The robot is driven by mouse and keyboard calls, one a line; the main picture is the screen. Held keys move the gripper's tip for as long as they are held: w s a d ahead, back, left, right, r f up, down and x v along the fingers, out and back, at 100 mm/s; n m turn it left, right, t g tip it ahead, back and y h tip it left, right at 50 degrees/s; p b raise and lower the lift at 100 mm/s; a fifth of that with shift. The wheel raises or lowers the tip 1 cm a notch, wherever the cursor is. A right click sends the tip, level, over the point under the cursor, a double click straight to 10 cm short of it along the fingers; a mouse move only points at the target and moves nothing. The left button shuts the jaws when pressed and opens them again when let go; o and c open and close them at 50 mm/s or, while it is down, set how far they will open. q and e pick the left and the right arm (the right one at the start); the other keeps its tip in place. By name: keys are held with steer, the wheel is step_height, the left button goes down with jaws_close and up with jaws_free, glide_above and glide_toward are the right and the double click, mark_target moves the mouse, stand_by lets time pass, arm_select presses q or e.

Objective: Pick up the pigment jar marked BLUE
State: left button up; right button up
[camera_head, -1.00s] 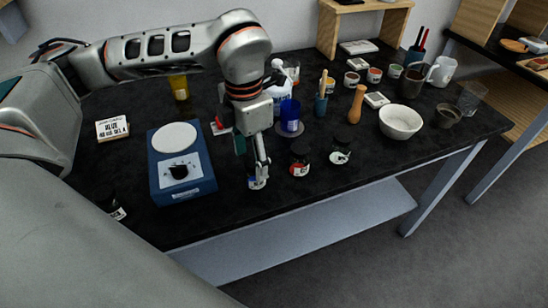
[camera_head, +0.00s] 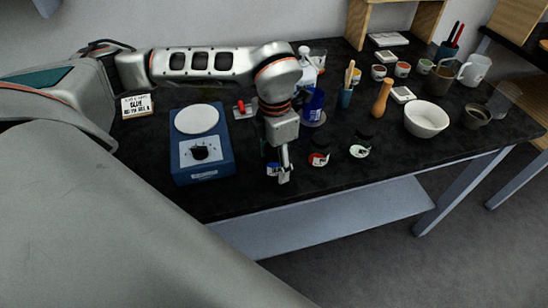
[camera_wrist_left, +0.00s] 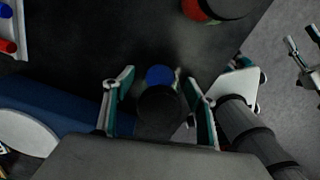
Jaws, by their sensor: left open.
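A small dark-lidded jar (camera_head: 272,169) stands near the table's front edge, mostly hidden by my left gripper (camera_head: 279,170) in the head view. A little blue and white shows on its label. In the left wrist view its dark lid (camera_wrist_left: 160,108) lies between the two spread fingers of my left gripper (camera_wrist_left: 160,98), with a blue patch beyond it. The fingers are open on either side of it; contact cannot be told. Parts that look like my right gripper (camera_wrist_left: 303,62) show at the right edge of the left wrist view, too cut off to judge.
A red-labelled jar (camera_head: 319,158) and a green-labelled jar (camera_head: 360,148) stand to the right.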

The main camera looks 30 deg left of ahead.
arm_select(q)
steer(key=c, duration=1.3)
steer(key=shift+r, duration=0.1)
